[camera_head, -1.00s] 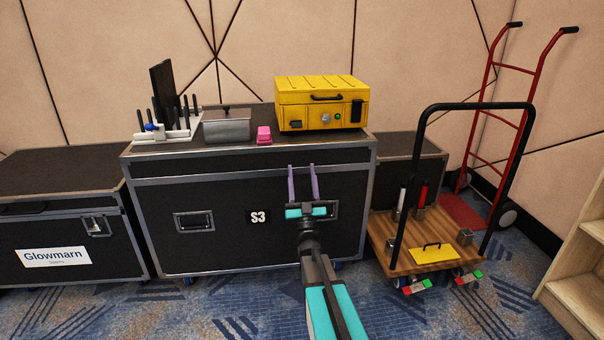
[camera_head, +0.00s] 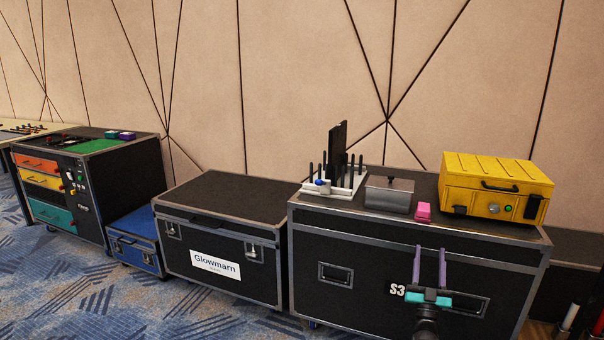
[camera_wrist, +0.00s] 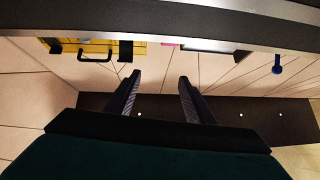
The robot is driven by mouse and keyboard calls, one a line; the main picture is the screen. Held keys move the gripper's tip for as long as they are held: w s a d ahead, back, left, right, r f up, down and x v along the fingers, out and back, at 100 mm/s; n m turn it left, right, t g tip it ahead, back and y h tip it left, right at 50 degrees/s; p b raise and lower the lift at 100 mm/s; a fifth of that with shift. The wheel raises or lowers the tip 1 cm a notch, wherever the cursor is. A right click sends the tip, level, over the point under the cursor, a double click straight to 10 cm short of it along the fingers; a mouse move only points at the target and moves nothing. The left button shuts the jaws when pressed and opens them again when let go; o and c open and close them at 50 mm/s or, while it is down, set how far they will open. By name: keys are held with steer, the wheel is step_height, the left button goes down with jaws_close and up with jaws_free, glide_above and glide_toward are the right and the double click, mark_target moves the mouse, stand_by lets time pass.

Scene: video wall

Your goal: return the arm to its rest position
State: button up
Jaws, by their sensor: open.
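My gripper (camera_head: 429,268) is in the lower right of the head view, in front of the black S3 flight case (camera_head: 340,250). Its two purple fingers point up, stand apart and hold nothing. In the wrist view my gripper (camera_wrist: 157,88) also shows two separated dark fingers with an empty gap. Most of my arm is below the head view's lower edge.
On the S3 case are a yellow box (camera_head: 497,190), a pink block (camera_head: 424,211), a grey metal box (camera_head: 388,195) and a white rack (camera_head: 336,187). To the left stand the Glowmarn case (camera_head: 228,200), a blue case (camera_head: 137,240) and a drawer cabinet (camera_head: 70,190). Carpet (camera_head: 190,310) in front is clear.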

steer(key=a+f+n+g+y+p, duration=0.2)
steer(key=a+f+g+y+p, duration=0.35)
steer(key=a+f+p, duration=0.6)
steer(key=s+a+f+g+y+p, duration=0.1)
steer(key=s+a+f+g+p, duration=0.75)
steer(key=s+f, duration=0.35)
steer(key=s+a+f+g+p, duration=0.1)
steer(key=s+f+g, duration=0.2)
steer(key=s, duration=0.4)
steer(key=s+a+f+n+g+p, duration=0.1)
steer(key=s+f+g, duration=0.2)
steer(key=s, duration=0.4)
steer(key=s+a+f+g+p, duration=0.1)
steer(key=s+f+g, duration=0.25)
steer(key=s, duration=0.35)
steer(key=s+r+g, duration=0.4)
steer(key=s+g, duration=0.3)
steer(key=s, duration=0.9)
steer(key=shift+s+y, duration=0.25)
steer(key=shift+y, duration=0.1)
